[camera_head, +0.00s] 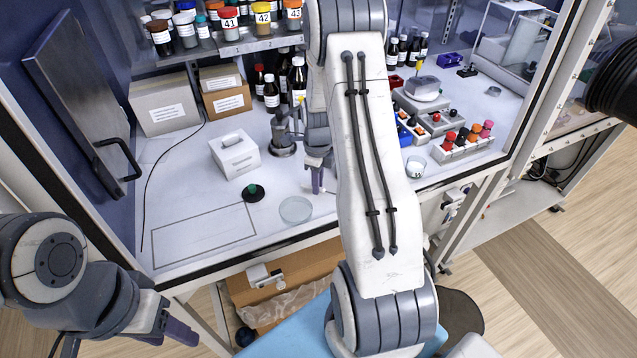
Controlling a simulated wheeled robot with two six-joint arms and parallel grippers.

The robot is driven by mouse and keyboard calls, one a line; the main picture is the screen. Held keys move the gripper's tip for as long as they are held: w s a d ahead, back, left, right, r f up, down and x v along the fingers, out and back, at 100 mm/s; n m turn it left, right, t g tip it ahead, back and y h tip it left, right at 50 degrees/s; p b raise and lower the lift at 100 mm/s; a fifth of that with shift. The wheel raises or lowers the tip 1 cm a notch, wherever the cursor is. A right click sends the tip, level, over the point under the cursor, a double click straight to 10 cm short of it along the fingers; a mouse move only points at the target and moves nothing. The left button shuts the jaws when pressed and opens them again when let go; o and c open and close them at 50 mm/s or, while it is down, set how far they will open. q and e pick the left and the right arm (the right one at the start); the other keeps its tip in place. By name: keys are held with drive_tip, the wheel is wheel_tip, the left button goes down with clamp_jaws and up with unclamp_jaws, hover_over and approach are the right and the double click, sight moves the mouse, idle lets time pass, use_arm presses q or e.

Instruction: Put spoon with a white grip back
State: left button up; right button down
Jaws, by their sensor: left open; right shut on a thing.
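My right gripper (317,186) is low over the white bench top, near the glass dish, with its arm crossing the middle of the view. It is shut on a thin thing, of which only a small pale bit (329,191) shows beside the fingers; it appears to be the spoon with a white grip, mostly hidden. A grey metal holder (283,148) stands on the bench just behind and left of the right gripper. Slim handles with yellow ends rise near it. My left gripper (183,335) is open and empty, at lower left, outside the bench's front edge.
A clear round dish (296,210) and a black disc with a green knob (253,191) lie left of the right gripper. A white box (235,154) stands behind them. A rack with coloured caps (463,142) is at right. The outlined area (203,236) at front left is bare.

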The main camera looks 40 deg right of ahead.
drive_tip(key=shift+f, duration=0.75)
drive_tip(key=shift+f, duration=0.2)
drive_tip(key=c, duration=0.8)
unclamp_jaws()
drive_tip(key=shift+c, duration=0.2)
